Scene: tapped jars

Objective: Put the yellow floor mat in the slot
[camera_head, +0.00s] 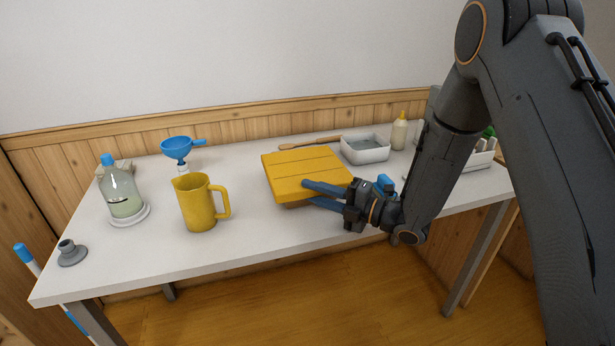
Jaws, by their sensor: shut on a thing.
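The yellow floor mat (300,168) is a flat square slab with grooves across its top, at the middle of the white table. My gripper (309,193) comes in from the right with its blue fingers at the mat's near right edge, and is shut on it. A darker part shows under the mat's near edge; I cannot tell whether the mat touches the table. No slot is clearly visible. A white rack with upright dividers (482,158) stands at the right end, partly hidden behind my arm.
A yellow jug (199,205), a clear jar with a blue cap (122,191) and a blue funnel (177,149) stand left. A white basin (365,151), a wooden stick (311,143) and a cream bottle (399,132) are behind. The table's front middle (255,232) is clear.

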